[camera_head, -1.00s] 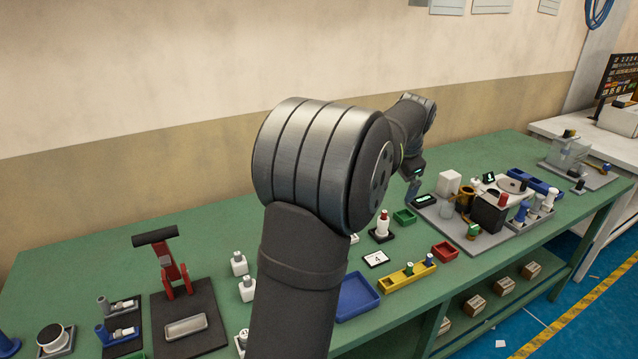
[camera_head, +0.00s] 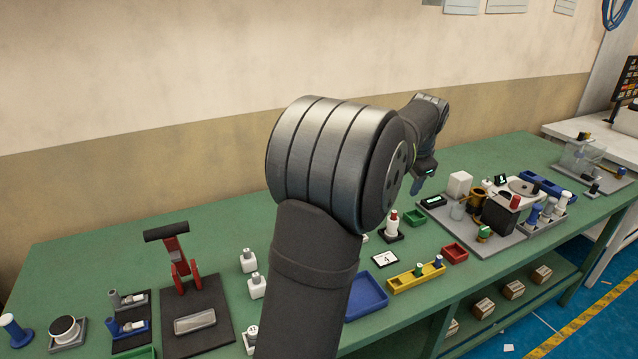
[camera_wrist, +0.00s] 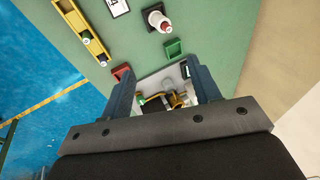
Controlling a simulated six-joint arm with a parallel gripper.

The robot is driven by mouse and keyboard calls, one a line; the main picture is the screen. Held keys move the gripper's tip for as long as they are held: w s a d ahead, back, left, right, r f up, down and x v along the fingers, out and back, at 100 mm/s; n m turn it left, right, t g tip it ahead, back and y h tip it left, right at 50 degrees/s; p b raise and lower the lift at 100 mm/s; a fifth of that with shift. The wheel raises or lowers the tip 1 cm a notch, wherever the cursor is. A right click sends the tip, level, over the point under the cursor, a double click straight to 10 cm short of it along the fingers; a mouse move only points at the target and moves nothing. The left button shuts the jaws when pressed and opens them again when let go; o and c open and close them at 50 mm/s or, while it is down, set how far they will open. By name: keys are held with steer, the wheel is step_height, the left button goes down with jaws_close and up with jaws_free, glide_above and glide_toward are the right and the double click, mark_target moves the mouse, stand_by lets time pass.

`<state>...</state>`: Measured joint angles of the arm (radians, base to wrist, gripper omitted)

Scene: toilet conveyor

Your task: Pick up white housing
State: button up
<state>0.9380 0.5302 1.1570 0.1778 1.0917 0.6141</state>
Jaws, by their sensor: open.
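Which piece is the white housing is not certain. Small white bottle-like pieces with grey tops, one at the back (camera_head: 248,263) and one nearer (camera_head: 257,287), stand upright left of my arm in the head view. A plain white block (camera_head: 460,184) stands at the right station. My gripper (camera_head: 418,186) is above the table beside that station, small and partly hidden in the head view. In the wrist view my gripper (camera_wrist: 164,88) is open, with nothing held between its fingers; the station's parts show beyond them.
A white bottle with a red cap (camera_head: 391,222) stands on a dark base. Green (camera_head: 414,219), red (camera_head: 455,253) and blue (camera_head: 366,298) trays and a yellow rack (camera_head: 416,279) lie nearby. Bare green table (camera_head: 110,250) lies at the back left.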

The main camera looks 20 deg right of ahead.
steer(key=w+a+f+n+t+h, duration=0.25)
steer(key=w+f, duration=0.25)
steer(key=w, duration=0.3)
steer(key=n+g+h, duration=0.1)
steer(key=n+h, duration=0.2)
steer(key=h, duration=0.5)
glide_toward(396, 218)
steer(key=shift+m, duration=0.25)
steer(key=x, duration=0.7)
steer(key=shift+w+a+f, duration=0.15)
steer(key=shift+w, duration=0.25)
steer(key=shift+f+x, duration=0.15)
steer(key=shift+x, duration=1.15)
steer(key=shift+f+x, duration=0.15)
steer(key=shift+x, duration=1.1)
steer(key=shift+a, duration=0.1)
steer(key=shift+c, duration=0.3)
